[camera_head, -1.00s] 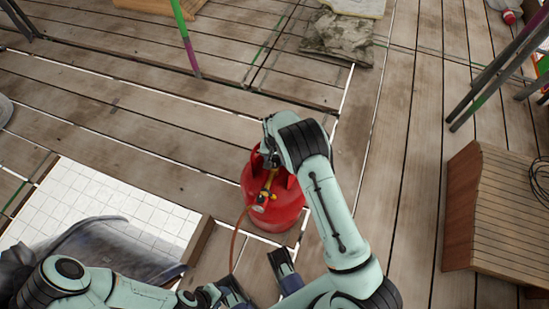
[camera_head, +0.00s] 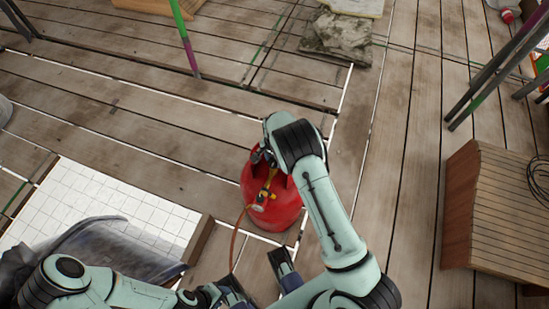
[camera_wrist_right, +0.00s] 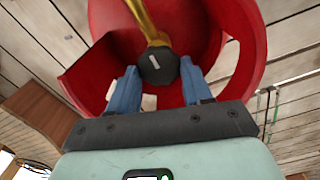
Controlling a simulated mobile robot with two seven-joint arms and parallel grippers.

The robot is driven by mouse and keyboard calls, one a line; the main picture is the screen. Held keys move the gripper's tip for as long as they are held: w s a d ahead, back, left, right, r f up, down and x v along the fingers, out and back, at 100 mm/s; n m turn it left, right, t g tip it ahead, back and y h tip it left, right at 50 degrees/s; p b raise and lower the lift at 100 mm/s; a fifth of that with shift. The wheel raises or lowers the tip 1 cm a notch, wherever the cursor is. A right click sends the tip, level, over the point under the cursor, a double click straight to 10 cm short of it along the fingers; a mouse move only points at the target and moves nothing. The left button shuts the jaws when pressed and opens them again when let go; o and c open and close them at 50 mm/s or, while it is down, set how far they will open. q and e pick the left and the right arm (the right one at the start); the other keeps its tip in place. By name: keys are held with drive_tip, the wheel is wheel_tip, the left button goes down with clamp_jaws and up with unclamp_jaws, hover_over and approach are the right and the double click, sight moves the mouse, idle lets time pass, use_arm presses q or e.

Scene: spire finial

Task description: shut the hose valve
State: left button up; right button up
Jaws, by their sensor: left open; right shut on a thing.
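A red gas cylinder (camera_head: 287,213) stands upright on the deck in the head view. Brass fittings (camera_head: 268,187) and a small round gauge (camera_head: 258,208) show at its top, and a thin orange-brown hose (camera_head: 234,242) runs down from them. In the right wrist view, a dark knob (camera_wrist_right: 157,66) with a white mark sits at the end of a brass stem (camera_wrist_right: 145,22), inside the red collar. My right gripper (camera_wrist_right: 159,82) is shut on this knob, one blue finger on each side. My right wrist hides it in the head view. My left gripper (camera_head: 259,277) is open and empty, below the cylinder.
A wooden slatted box (camera_head: 495,215) stands at the right with a dark cable coil on it. A white tiled panel (camera_head: 110,205) lies at the left, partly under a dark sheet. Poles (camera_head: 183,40) rise at the top left and right.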

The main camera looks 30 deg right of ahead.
sight(275, 161)
idle(0.3)
drive_tip(key=o, duration=1)
drive_tip(key=shift+o, duration=0.2)
drive_tip(key=shift+r, duration=0.1)
wheel_tip(275, 161, up, 13)
drive_tip(key=p, duration=0.2)
